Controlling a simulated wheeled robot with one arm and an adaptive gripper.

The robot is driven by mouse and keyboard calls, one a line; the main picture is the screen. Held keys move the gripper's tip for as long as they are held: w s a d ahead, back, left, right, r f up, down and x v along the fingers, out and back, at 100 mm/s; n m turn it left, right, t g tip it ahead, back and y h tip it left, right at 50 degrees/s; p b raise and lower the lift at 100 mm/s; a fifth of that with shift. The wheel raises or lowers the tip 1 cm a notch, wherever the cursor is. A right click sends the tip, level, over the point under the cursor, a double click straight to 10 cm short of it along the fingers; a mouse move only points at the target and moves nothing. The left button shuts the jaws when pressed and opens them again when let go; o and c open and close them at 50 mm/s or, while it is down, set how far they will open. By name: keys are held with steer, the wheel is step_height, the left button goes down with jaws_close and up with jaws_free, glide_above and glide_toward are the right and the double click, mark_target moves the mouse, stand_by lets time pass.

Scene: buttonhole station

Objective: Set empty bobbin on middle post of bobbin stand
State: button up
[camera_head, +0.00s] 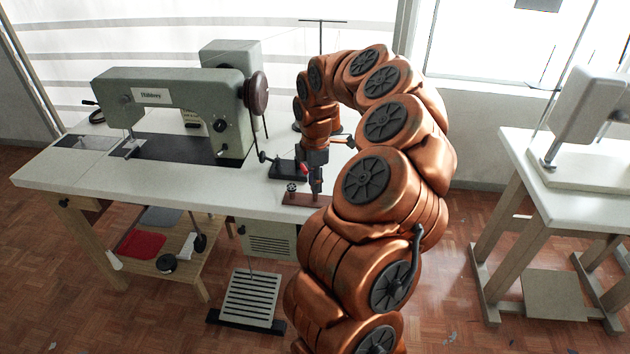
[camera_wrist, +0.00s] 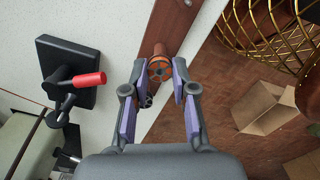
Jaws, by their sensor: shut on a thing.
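My gripper (camera_wrist: 166,70) is shut on the empty bobbin (camera_wrist: 160,72), a small dark-rimmed piece with an orange-brown middle between the fingertips. In the head view my gripper (camera_head: 316,192) points down over the bobbin stand (camera_head: 296,200), a brown wooden bar near the table's front edge. The stand (camera_wrist: 178,22) also shows in the wrist view, running up from behind the fingertips. The fingers hide the middle post, so I cannot tell whether the bobbin is around it or above it. Another bobbin (camera_head: 291,187) sits at the stand's left end.
A black-based winder with a red part (camera_wrist: 88,79) stands just behind the stand. The sewing machine (camera_head: 185,100) is on the table's left. The table edge drops to the floor, where a cardboard box (camera_wrist: 264,108) and wire basket (camera_wrist: 270,40) show.

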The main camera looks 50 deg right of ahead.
steer(key=shift+f, duration=0.5)
stand_by(0.3)
steer(key=o, duration=0.8)
steer(key=shift+o, duration=0.2)
step_height(320, 180, up, 12)
stand_by(0.7)
